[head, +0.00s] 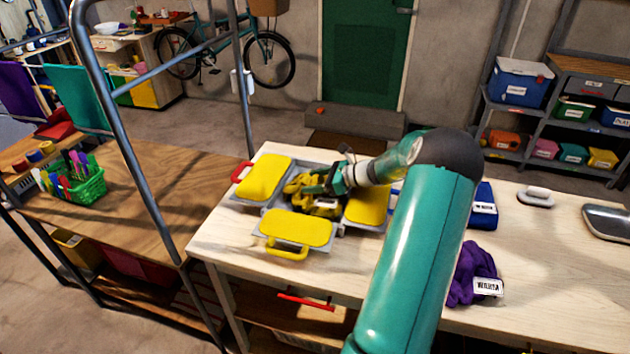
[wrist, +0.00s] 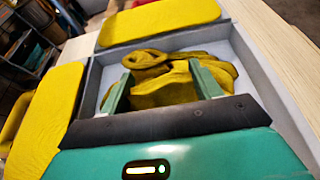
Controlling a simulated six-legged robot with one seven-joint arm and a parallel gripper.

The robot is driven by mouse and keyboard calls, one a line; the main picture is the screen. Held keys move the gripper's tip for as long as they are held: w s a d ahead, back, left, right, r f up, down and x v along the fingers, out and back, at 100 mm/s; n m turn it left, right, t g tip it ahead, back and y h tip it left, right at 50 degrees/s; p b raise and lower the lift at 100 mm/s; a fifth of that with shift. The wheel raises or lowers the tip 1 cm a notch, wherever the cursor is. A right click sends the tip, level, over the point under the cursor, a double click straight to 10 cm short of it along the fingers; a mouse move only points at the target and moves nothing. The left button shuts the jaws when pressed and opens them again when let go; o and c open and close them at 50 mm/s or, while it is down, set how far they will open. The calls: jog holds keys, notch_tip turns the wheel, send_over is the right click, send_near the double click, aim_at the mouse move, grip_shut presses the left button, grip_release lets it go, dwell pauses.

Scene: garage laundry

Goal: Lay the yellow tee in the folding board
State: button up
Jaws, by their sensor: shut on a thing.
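The folding board (head: 295,229) lies on the pale worktop, with yellow padded flaps around a grey central tray. The yellow tee (head: 298,186) is bunched up in that middle part. In the wrist view the tee (wrist: 165,88) is a crumpled heap inside the grey walls of the board (wrist: 262,82). My gripper (head: 325,184) is low over the middle of the board. In the wrist view my gripper (wrist: 160,92) has its two green fingers on either side of the tee's cloth, shut on it. The fingertips are partly hidden by the cloth.
A purple garment with a white tag (head: 466,272) lies at the worktop's front, right of my arm. A blue folded item (head: 484,207) and a grey-handled tool (head: 537,197) lie behind it. A metal rail (head: 150,190) stands left, beside a brown table with a green basket (head: 88,185).

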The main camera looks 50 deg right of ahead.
jog(key=o, duration=1.1)
jog(key=shift+c, duration=0.2)
